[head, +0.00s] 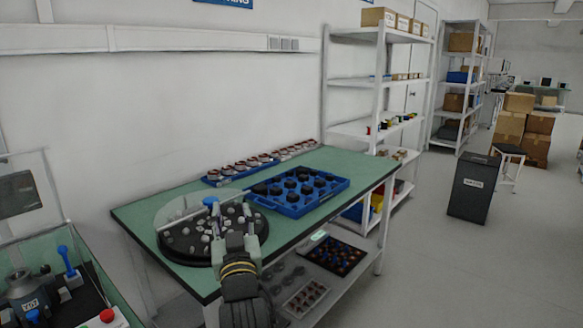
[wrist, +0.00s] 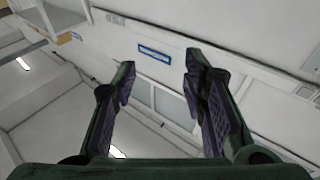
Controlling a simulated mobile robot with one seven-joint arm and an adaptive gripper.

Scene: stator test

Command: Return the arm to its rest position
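My gripper (wrist: 160,68) is open in the wrist view, with a clear gap between its two dark fingers and nothing held. In the head view my arm is at the bottom middle, in front of the green-topped table (head: 150,207). Its upper end overlaps the near side of a black round tray (head: 180,253) of small parts. The arm hides part of that tray and the table's front edge. Whether they touch cannot be told.
A blue tray (head: 340,184) of black round parts and a row of silver-red parts (head: 240,165) stand on the table. A second bench (head: 95,285) with a red button is at the lower left. Shelves (head: 350,82) stand behind.

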